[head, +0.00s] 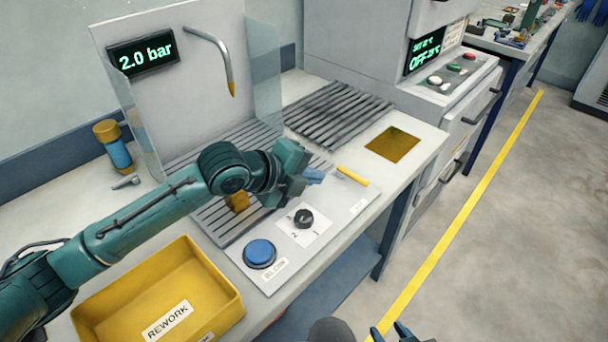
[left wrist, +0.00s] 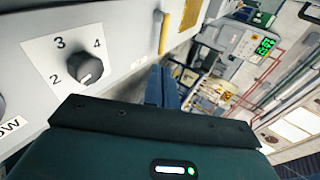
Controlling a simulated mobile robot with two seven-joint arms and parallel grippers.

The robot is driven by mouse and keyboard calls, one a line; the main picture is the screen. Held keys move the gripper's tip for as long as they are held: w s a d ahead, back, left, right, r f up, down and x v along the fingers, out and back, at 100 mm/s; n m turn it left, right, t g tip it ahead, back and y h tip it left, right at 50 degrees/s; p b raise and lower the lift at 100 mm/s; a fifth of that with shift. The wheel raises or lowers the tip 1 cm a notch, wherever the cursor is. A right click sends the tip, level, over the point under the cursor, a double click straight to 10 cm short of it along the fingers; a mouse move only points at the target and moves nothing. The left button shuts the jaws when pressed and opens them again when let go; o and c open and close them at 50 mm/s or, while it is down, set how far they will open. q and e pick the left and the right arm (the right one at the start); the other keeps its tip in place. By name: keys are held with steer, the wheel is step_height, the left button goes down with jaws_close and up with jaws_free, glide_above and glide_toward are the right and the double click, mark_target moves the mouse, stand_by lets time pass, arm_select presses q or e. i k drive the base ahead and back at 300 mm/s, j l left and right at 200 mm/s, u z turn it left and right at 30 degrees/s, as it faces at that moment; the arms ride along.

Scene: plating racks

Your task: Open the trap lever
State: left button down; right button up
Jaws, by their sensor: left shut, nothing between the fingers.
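A yellow bar-like lever (head: 352,175) lies on the grey control panel at the table's front edge; I take it for the trap lever. It also shows in the left wrist view (left wrist: 163,33), upright in the picture beyond my fingers. My left gripper (head: 315,176) is shut and empty, its blue fingertips just left of the lever, with a small gap in the head view. Its fingers also show in the left wrist view (left wrist: 162,88). My right gripper (head: 391,331) is at the bottom edge, partly cut off, its fingertips apart.
A black knob (head: 303,218) and a blue button (head: 260,253) sit on the same panel. A yellow square (head: 393,145) is set in the tabletop behind the lever. A yellow REWORK bin (head: 92,308) stands at front left. The floor at right is clear.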

mark_target(133, 177)
steer(key=k, duration=1)
